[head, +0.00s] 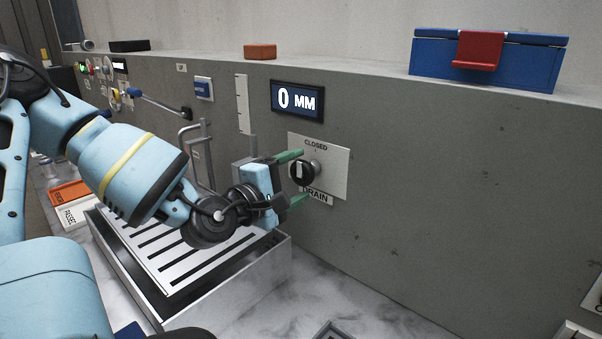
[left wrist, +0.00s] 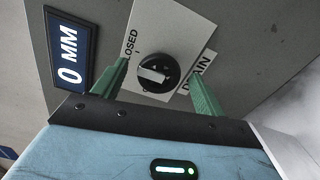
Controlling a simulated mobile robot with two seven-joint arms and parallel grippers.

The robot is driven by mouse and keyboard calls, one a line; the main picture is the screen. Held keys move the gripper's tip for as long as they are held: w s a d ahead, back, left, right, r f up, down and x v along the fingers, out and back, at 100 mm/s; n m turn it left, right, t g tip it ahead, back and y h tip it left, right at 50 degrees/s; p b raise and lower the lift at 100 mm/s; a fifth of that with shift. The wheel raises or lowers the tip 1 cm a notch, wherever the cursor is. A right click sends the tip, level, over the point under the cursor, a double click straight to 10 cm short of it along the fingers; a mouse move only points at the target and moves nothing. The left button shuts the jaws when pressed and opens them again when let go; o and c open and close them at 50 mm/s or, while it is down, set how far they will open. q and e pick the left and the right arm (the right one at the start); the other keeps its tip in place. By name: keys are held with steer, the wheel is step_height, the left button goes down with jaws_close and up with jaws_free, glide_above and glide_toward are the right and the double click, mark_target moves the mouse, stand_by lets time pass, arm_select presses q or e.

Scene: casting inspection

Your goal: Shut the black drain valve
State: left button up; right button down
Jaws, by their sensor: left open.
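The black drain valve (head: 303,172) is a round knob with a pale bar on its face. It sits on a white plate (head: 335,173) marked CLOSED above and DRAIN below. In the left wrist view the knob (left wrist: 157,73) lies between and just beyond the two green fingertips, its pale bar pointing across the picture, not at the CLOSED mark. My left gripper (head: 291,178) is open, one finger above and one below the knob. I cannot tell whether the fingers touch it. My right gripper is not in view.
A display (head: 297,101) on the grey wall above reads 0 MM. A slatted tank (head: 180,255) stands below my left arm, with a bent metal pipe (head: 200,150) behind. A blue box (head: 487,62) with a red latch and an orange block (head: 260,51) rest on the ledge.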

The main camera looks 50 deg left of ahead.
mark_target(301, 173)
arm_select(q)
steer(key=s, duration=0.2)
steer(key=s+p, duration=0.1)
steer(key=shift+s+d+r, duration=0.2)
steer(key=shift+s+r, duration=0.05)
steer(key=shift+s, duration=0.1)
steer(key=shift+s+d+f+p, duration=0.15)
steer(key=shift+s+p, duration=0.6)
steer(key=shift+s, duration=0.2)
